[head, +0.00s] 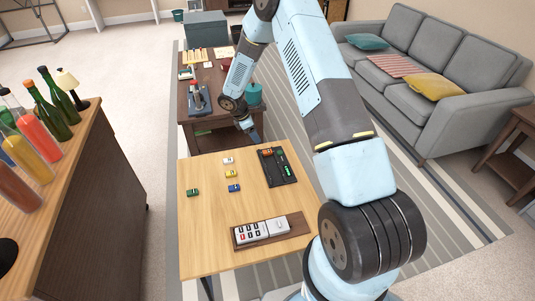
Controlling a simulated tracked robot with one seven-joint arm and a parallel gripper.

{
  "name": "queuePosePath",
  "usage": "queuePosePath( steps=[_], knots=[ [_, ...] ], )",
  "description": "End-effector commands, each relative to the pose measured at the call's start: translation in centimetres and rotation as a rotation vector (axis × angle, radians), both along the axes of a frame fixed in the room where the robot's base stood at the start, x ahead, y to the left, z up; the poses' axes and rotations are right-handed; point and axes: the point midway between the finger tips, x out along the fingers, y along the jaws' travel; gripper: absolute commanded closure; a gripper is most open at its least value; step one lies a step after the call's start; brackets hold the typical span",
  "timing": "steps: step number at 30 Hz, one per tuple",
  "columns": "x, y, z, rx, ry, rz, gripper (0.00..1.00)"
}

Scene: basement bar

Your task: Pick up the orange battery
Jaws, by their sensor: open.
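A small orange piece (268,152), which looks like the orange battery, sits at the far end of a black tray (285,178) on the light wooden table (205,225). Green pieces show in the tray's right side. My gripper (254,136) is over the table's far edge, up and left of the orange piece and apart from it in the picture. Its jaws are open and I see nothing between them. The fingers are small here, and their height above the table is hard to judge.
Small white (228,161), yellow (232,174), blue (234,188) and green (192,192) toy-like pieces lie left of the tray. A brown board with a white panel (253,232) lies at the near edge. A dark table (197,128) stands beyond. The wooden table's left front is clear.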

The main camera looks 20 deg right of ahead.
Motion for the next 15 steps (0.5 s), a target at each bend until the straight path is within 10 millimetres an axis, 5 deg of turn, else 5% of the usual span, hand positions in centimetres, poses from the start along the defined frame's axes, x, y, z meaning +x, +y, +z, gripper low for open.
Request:
queuePosePath(
  steps=[9,15],
  knots=[
    [-0.1,-2.1,-5.0,-0.001,0.003,-0.001,0.42],
    [0.0,-2.7,-6.4,0.0,0.001,-0.001,0.42]
  ],
)
